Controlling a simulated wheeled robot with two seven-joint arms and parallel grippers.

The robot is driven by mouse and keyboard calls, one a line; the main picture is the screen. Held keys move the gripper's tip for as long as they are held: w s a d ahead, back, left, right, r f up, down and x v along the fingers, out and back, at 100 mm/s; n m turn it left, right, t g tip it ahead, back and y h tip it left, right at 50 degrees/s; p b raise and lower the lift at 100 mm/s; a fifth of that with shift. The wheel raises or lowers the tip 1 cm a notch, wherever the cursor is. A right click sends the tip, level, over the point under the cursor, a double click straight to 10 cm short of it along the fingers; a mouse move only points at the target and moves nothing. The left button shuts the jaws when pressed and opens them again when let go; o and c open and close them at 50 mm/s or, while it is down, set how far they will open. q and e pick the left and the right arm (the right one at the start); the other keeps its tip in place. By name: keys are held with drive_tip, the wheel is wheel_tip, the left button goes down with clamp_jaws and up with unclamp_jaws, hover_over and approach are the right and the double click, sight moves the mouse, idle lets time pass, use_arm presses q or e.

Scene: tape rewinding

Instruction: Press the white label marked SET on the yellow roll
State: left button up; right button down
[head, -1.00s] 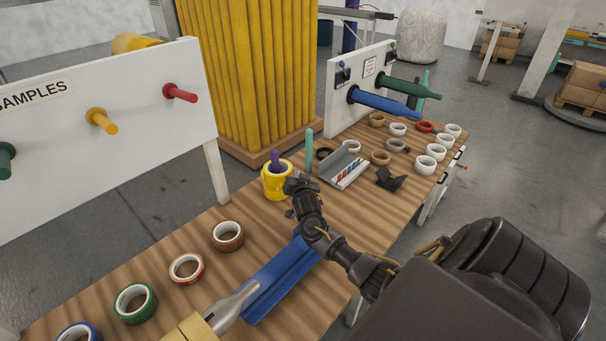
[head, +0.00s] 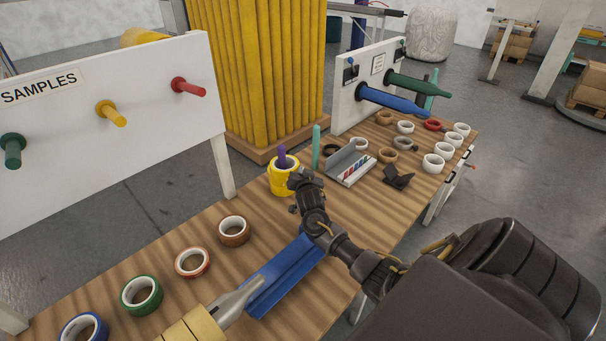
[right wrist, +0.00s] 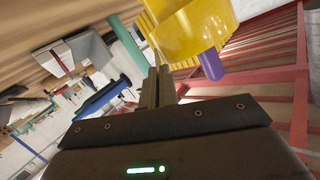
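The yellow roll (head: 284,186) stands on the wooden table with a purple peg (head: 281,157) rising from its middle. My right gripper (head: 296,178) is at the roll's right side, close to its upper part. In the right wrist view my fingers (right wrist: 160,85) are shut with nothing between them, and their tips are near the yellow roll (right wrist: 192,28); I cannot tell whether they touch it. The purple peg (right wrist: 210,66) also shows there. A white label marked SET cannot be made out in either view. My left gripper is not in view.
A small grey box with coloured strips (head: 350,168) and a teal post (head: 316,146) stand right of the roll. A blue trough (head: 285,272) lies in front. Several tape rolls, including a brown one (head: 234,232), line the left side. A white sample board (head: 110,140) stands behind.

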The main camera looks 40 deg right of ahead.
drive_tip(key=shift+w+a+b, duration=0.35)
drive_tip(key=shift+w+a, duration=0.1)
drive_tip(key=shift+w, duration=0.4)
drive_tip(key=shift+w+a+b, duration=0.35)
drive_tip(key=shift+w+a, duration=0.05)
drive_tip(key=shift+w, duration=0.4)
idle(0.9)
idle(0.5)
drive_tip(key=c, duration=1.6)
unclamp_jaws()
drive_tip(key=b+v, duration=0.1)
drive_tip(key=v, duration=1)
drive_tip(key=shift+w, duration=0.1)
